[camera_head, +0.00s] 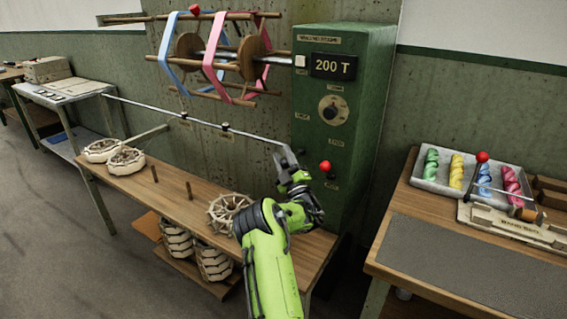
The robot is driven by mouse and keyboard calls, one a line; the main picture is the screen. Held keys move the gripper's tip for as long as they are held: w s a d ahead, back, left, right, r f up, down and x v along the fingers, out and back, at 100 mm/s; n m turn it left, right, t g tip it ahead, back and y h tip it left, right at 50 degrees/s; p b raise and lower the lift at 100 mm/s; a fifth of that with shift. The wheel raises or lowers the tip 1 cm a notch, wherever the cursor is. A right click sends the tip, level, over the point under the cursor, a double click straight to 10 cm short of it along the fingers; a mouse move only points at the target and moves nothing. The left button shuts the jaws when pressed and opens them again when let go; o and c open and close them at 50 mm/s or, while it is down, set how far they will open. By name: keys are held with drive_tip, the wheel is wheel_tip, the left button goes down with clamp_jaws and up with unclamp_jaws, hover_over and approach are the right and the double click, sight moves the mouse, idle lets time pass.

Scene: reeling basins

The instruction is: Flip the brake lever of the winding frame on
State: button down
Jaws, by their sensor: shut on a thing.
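The winding frame is a green cabinet (354,75) with a reel (219,55) of blue and pink bands on its left. Its display reads 200 T. A short lever with a red ball knob (325,165) sits low on the cabinet front; the knob is just above and left of its dark base. My gripper (284,153) is left of this knob and apart from it in the picture. Its fingers are shut at the right end of a thin metal bar (195,121) below the reel. The exact contact is too small to see clearly.
A wooden bench (180,205) with pale round reels runs below. A worktable with a grey mat (470,270) stands at right, holding a tray (430,183) of coloured skeins and a red-knobbed device (482,157). A metal side table (75,95) is at left.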

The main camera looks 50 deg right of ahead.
drive_tip(key=shift+s+d+f, duration=0.15)
drive_tip(key=shift+f, duration=0.1)
drive_tip(key=c, duration=0.8)
unclamp_jaws()
drive_tip(key=shift+d, duration=0.1)
